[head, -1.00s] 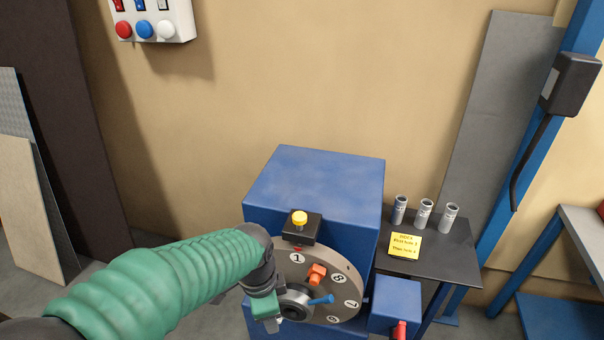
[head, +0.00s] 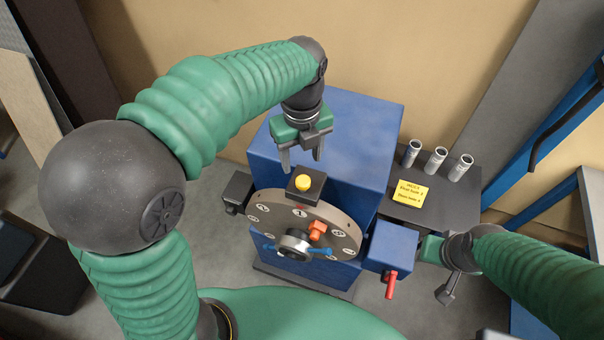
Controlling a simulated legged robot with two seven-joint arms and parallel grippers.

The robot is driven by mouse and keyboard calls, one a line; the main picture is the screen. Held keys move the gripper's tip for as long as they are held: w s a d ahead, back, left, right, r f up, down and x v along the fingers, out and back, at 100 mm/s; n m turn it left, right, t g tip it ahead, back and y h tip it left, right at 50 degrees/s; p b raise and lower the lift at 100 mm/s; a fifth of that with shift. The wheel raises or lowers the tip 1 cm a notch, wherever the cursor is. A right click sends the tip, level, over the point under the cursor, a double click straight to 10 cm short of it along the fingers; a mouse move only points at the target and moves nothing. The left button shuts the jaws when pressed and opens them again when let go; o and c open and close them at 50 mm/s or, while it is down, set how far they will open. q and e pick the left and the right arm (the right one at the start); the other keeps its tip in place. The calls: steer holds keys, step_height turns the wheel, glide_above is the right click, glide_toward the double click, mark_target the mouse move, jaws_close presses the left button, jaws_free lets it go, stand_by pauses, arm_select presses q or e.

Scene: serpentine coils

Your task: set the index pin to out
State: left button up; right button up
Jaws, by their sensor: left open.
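The index pin shows as a yellow knob (head: 303,182) on a black block (head: 307,194) at the top of the round numbered dial (head: 275,212). The number 1 faces the block. My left gripper (head: 302,163) is open and empty. Its fingers point down just above and behind the yellow knob in the picture, apart from it as far as I can tell. My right gripper (head: 431,249) is by the small blue box at the right; its fingers are hidden, so I cannot tell their state. The pin's shaft is hidden inside the block.
The dial sits on a blue housing (head: 357,125) and has an orange piece (head: 317,230) and a blue-handled hub (head: 296,243). A small blue box (head: 391,246) with a red lever (head: 391,285) stands right. A dark side table (head: 445,205) bears three grey cylinders and a yellow note (head: 412,191).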

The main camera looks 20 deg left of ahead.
mark_target(303, 179)
arm_select(q)
steer(key=f, duration=0.3)
steer(key=w+f+p, duration=0.1)
steer(key=f, duration=0.2)
steer(key=w+f, duration=0.1)
steer(key=f, duration=0.3)
steer(key=shift+f, duration=0.1)
steer(key=shift+s+f+p, duration=0.15)
steer(key=shift+f+p, duration=0.05)
steer(key=shift+p, duration=0.1)
steer(key=shift+s, duration=0.3)
steer(key=shift+w+f, duration=0.15)
steer(key=shift+w, duration=0.15)
steer(key=c, duration=0.7)
steer(key=shift+s, duration=0.1)
jaws_close()
arm_select(e)
steer(key=shift+w+r, duration=0.7)
steer(key=shift+r, duration=0.05)
